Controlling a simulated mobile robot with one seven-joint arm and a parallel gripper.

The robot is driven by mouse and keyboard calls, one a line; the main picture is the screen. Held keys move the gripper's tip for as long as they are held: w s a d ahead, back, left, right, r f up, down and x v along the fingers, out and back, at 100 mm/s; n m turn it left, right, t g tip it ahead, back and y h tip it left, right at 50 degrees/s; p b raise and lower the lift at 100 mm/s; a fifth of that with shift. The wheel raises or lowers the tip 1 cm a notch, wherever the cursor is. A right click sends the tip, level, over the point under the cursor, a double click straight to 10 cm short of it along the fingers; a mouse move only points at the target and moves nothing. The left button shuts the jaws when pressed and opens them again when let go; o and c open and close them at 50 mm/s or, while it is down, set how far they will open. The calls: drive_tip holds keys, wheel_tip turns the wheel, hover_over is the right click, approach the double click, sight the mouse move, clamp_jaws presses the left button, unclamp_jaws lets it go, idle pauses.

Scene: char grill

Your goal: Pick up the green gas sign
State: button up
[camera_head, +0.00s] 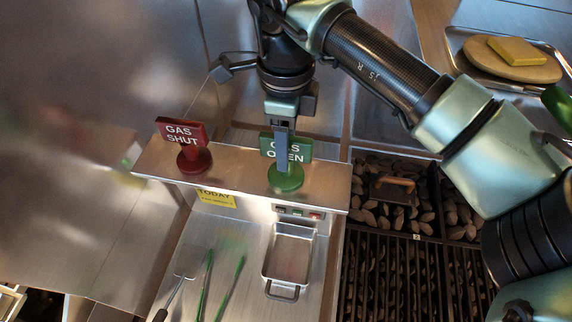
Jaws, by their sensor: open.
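The green gas sign (286,178), lettered "GAS OPEN", stands upright on a round base on a narrow metal shelf (232,172). My gripper (282,150) points down at the sign and its finger overlaps the middle of the sign plate in this view. The gripper is open. Whether the fingers straddle or touch the sign is hidden by the near finger. A red sign (181,134) lettered "GAS SHUT" stands upright on the same shelf, to the left.
Below the shelf are a metal pan (289,258), tongs (231,287) and a spatula (180,277). The charcoal grill (385,270) lies to the right. A tray (463,46) holds a round board (492,65) with a yellow block. The shelf between the signs is clear.

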drive_tip(key=shift+f, duration=0.1)
idle(0.4)
clamp_jaws()
idle(1.3)
